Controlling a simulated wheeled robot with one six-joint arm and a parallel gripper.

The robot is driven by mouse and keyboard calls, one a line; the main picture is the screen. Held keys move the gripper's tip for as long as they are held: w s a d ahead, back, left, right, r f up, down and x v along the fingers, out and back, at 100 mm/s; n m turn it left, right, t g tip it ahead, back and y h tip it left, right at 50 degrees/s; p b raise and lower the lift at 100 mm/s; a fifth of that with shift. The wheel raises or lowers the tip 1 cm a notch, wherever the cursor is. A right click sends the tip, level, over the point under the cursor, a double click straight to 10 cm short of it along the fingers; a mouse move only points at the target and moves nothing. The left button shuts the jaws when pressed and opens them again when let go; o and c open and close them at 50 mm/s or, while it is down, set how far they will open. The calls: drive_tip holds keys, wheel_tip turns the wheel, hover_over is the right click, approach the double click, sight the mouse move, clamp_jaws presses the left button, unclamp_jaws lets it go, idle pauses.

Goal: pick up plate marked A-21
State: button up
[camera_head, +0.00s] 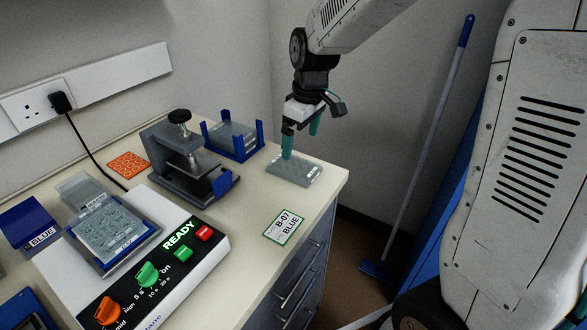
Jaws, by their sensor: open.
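A clear, flat plate (301,173) lies on the bench near its right corner. A small label shows on it, but I cannot read it, so I cannot tell whether it is A-21. My gripper (300,146) is over this plate with its teal fingers apart and nothing between them. One fingertip overlaps the plate's far left part in the picture; I cannot tell whether it touches. Another clear plate (235,134) sits in a blue-posted holder at the back. A plate with wells (106,231) sits on the white device at left. I see no readable A-21 mark.
A card (284,226) reading B-07 BLUE lies near the front edge. A grey press-like device (183,157) stands left of the holder. The white device (150,262) shows READY and has knobs. An orange mat (128,165) lies behind. A blue-handled pole (432,140) leans at right.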

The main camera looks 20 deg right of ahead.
sight(294, 167)
drive_tip(key=f, duration=0.2)
drive_tip(key=w+f, duration=0.1)
drive_tip(key=f, duration=0.2)
drive_tip(key=a+f, duration=0.1)
drive_tip(key=f, duration=0.2)
drive_tip(key=shift+w+f, duration=0.2)
drive_tip(key=shift+w, duration=0.1)
drive_tip(key=c, duration=1)
